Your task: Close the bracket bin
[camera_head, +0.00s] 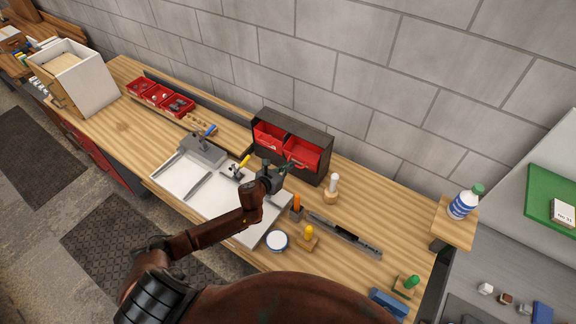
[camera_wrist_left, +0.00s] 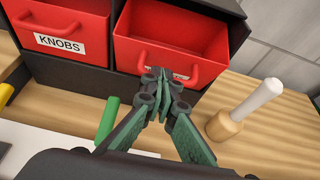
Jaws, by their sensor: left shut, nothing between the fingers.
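A dark cabinet (camera_head: 322,139) with two red bins stands against the wall. The right red bin (camera_head: 308,152) is pulled out, and its empty-looking inside shows in the left wrist view (camera_wrist_left: 180,30). Its label is mostly hidden behind my fingers, so I cannot read it. The left red bin (camera_head: 268,135) is labelled KNOBS in the left wrist view (camera_wrist_left: 62,35). My left gripper (camera_head: 282,168) is shut and empty. Its fingertips (camera_wrist_left: 165,76) are in front of the right bin's front and handle; I cannot tell whether they touch. My right gripper is not in view.
A white-handled wooden tool (camera_head: 332,188) stands right of the gripper. An orange-handled tool (camera_head: 296,203) and a yellow-topped piece (camera_head: 308,236) are nearer. A white board (camera_head: 205,192) lies left. Red trays (camera_head: 160,97) stand farther left.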

